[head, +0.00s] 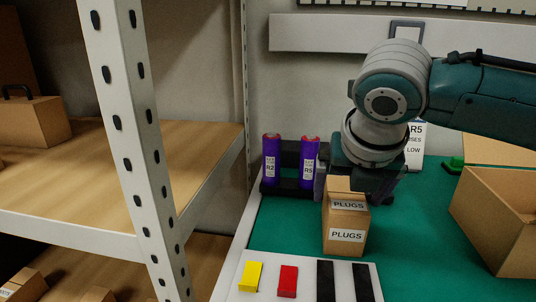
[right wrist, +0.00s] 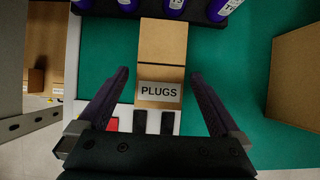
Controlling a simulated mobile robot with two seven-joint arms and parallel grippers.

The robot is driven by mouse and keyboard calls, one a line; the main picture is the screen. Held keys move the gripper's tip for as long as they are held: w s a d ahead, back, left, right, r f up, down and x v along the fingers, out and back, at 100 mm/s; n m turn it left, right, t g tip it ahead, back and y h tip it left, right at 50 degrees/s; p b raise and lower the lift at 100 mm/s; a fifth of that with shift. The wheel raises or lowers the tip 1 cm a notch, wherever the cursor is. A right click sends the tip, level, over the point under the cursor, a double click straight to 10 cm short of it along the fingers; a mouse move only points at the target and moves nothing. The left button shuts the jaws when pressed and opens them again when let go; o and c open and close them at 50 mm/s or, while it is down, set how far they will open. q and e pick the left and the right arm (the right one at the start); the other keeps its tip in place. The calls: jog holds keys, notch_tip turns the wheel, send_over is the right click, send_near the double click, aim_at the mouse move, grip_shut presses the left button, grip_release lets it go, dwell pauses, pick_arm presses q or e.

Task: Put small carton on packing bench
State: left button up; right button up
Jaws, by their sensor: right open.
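The small carton (head: 346,222) is a brown box with two PLUGS labels, standing upright on the green-topped packing bench (head: 283,240). In the right wrist view the carton (right wrist: 162,60) lies ahead between the two spread fingers, with green showing on both sides of it. My right gripper (right wrist: 158,98) is open and empty-jawed around the carton's sides, with no clear contact. In the head view the right gripper (head: 352,185) is just behind and above the carton, partly hidden by it. My left gripper is not in view.
Purple cylinders (head: 271,160) stand in a dark rack behind the carton. A white board with yellow, red and black pieces (head: 288,281) lies in front. A large open carton (head: 500,215) is at the right. A shelf unit (head: 130,150) stands at the left.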

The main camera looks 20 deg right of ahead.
jog(key=p+v, duration=0.1)
jog(key=v, duration=0.5)
jog(key=shift+p, duration=0.3)
jog(key=s+a+f+m+y, duration=0.1)
jog(key=s+a+f+m, duration=0.1)
jog(key=s+a+m, duration=0.1)
jog(key=s+a+f+m+y, duration=0.1)
jog(key=s+a+m, duration=0.2)
jog(key=a+m, duration=0.1)
jog(key=s+a+f+m+y, duration=0.1)
jog(key=s+a+f+m, duration=0.1)
jog(key=s+a+m, duration=0.1)
jog(key=shift+s+a+f+m+g+y, duration=0.3)
jog(key=shift+s+a+f+m+y, duration=0.1)
jog(key=shift+a+m, duration=0.15)
jog(key=s+d+f+m+g, duration=0.1)
jog(key=s+d+f+m, duration=0.1)
jog(key=s+m, duration=1)
jog(key=d+m, duration=0.1)
jog(key=m, duration=0.4)
jog(key=shift+d+h, duration=0.3)
jog(key=shift+d, duration=0.1)
